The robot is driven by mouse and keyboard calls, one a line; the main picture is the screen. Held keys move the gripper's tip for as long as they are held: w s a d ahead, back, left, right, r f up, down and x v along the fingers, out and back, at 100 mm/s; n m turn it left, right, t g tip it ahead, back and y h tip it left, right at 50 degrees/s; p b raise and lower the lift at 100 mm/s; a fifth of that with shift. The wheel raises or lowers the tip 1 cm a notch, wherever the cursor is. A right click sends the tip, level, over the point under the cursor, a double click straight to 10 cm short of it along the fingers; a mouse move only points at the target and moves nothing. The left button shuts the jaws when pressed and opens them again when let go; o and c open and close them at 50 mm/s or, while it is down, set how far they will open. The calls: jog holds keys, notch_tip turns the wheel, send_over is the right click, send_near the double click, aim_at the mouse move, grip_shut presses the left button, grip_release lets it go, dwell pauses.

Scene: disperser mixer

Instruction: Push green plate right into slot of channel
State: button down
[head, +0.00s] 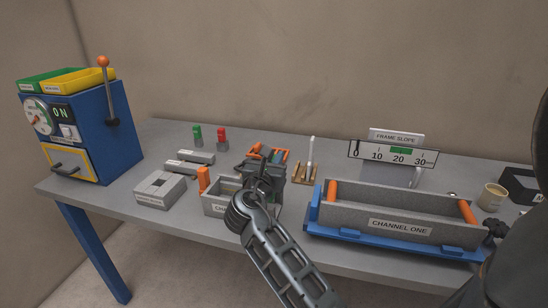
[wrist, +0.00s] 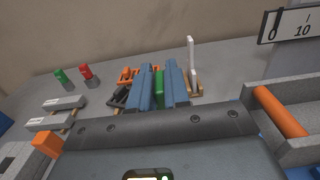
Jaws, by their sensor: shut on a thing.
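My gripper (head: 262,182) is above the table, left of the large grey channel (head: 375,208) labelled "CHANNEL ONE". In the wrist view my two blue-grey fingers (wrist: 158,92) are closed around a narrow green piece (wrist: 158,84), which appears to be the green plate. Most of it is hidden between the fingers. I cannot make it out in the head view, where the gripper covers that spot. The channel lies in a blue frame with an orange bar at each end. No slot is clearly visible.
A small grey box (head: 214,208) and an orange peg (head: 203,179) are left of my gripper. A wooden rack (head: 303,176) stands behind right. A slope scale (head: 393,154) is behind the channel. A blue machine (head: 95,130) stands far left.

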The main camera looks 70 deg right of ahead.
jog(key=shift+f+b, duration=2.1)
jog(key=shift+f, duration=1.8)
jog(key=c, duration=1)
grip_release()
jog(key=shift+s+a+b, duration=0.15)
jog(key=shift+a+b, duration=0.1)
jog(key=shift+a, duration=1.7)
jog(key=shift+s+a+b, duration=0.15)
jog(key=shift+a+b, duration=0.05)
jog(key=shift+a, duration=1.75)
